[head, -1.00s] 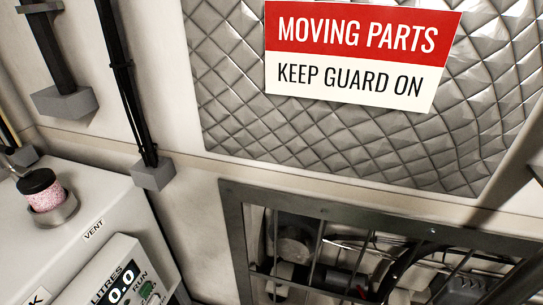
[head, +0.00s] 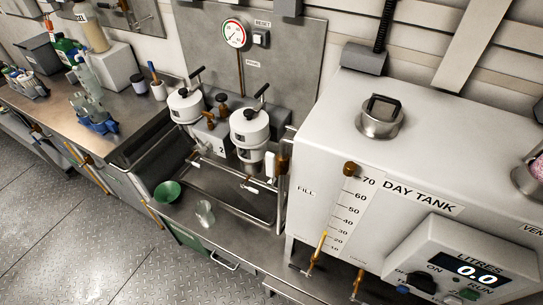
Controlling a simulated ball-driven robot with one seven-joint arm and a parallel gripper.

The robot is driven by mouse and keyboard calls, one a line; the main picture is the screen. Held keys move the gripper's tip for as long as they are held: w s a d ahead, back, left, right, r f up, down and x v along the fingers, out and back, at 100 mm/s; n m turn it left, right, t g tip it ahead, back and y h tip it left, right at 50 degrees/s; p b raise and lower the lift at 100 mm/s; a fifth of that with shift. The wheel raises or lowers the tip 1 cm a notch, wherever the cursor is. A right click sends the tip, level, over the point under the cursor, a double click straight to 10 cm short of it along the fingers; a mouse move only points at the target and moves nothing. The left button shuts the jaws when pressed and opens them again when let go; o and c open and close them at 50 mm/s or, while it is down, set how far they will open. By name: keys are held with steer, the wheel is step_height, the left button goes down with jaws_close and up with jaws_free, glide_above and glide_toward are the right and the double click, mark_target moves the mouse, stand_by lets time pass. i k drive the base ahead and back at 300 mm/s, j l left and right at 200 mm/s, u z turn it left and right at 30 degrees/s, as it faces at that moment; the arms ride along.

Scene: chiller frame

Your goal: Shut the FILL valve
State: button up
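The word FILL (head: 307,191) is printed on the front of the white day tank (head: 400,165), left of its 10-to-70 scale. An orange-handled lever (head: 317,252) stands upright low on the tank front, below FILL and by the foot of the scale. A second orange-brown lever (head: 357,284) is to its right, partly cut off by the bottom edge. I cannot tell for certain which one is the FILL valve, or whether either is open. A brown knob (head: 350,168) sits at the scale's top. My gripper is not in view.
A litres panel (head: 462,268) reading 0.0 projects from the tank front at lower right. A sink (head: 235,190) with two white filter housings (head: 250,127) is left of the tank. Bottles crowd the left bench. The plate floor (head: 75,230) at lower left is clear.

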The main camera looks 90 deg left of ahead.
mark_target(270, 157)
steer(key=u, duration=1.8)
